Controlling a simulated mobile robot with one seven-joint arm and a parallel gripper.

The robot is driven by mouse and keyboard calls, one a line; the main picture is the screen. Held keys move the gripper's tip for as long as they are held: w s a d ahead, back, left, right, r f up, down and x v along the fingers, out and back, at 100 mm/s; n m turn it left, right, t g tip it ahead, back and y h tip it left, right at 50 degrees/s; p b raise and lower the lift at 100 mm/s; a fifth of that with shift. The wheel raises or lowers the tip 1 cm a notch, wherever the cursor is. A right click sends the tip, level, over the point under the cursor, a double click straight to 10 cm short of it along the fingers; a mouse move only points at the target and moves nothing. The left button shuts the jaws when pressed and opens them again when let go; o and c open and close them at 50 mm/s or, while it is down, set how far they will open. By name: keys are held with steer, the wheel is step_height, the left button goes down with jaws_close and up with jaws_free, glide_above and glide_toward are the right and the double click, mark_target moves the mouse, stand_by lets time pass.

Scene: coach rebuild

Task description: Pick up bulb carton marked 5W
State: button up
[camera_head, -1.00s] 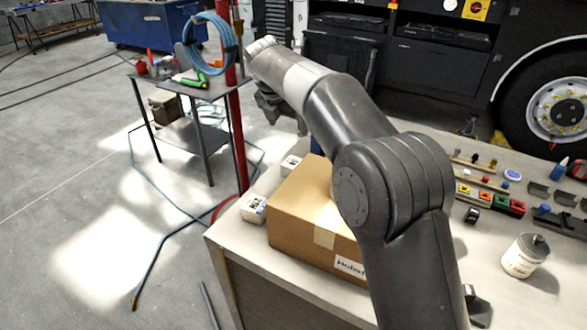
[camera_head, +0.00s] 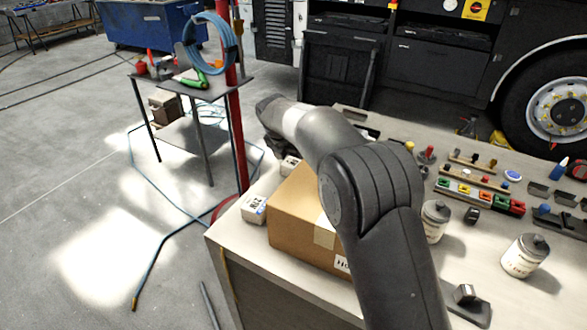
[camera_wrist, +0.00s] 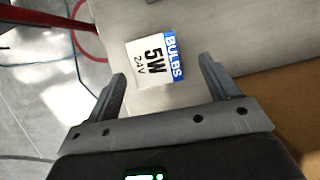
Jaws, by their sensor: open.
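The bulb carton marked 5W (camera_wrist: 152,62) is a small white box with a blue band reading BULBS and "24V" below the 5W. It lies on the bench top in the wrist view, a little beyond and between my fingertips, apart from them. My gripper (camera_wrist: 163,75) is open and empty, with one finger on each side of the carton's line. In the head view, a small white carton (camera_head: 289,165) shows just below my arm's end, partly hidden; its marking is too small to read. My fingers are mostly hidden there.
A large cardboard box (camera_head: 300,215) stands right beside the small cartons. Another white carton (camera_head: 254,209) sits at the bench's left edge. White jars (camera_head: 524,256) and colored parts occupy the bench's right side. A red post (camera_head: 238,130) rises just off the bench's left edge.

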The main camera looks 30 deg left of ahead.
mark_target(293, 163)
steer(key=x, duration=0.4)
steer(key=shift+w+a, duration=0.15)
steer(key=shift+a, duration=0.1)
steer(key=c, duration=1.1)
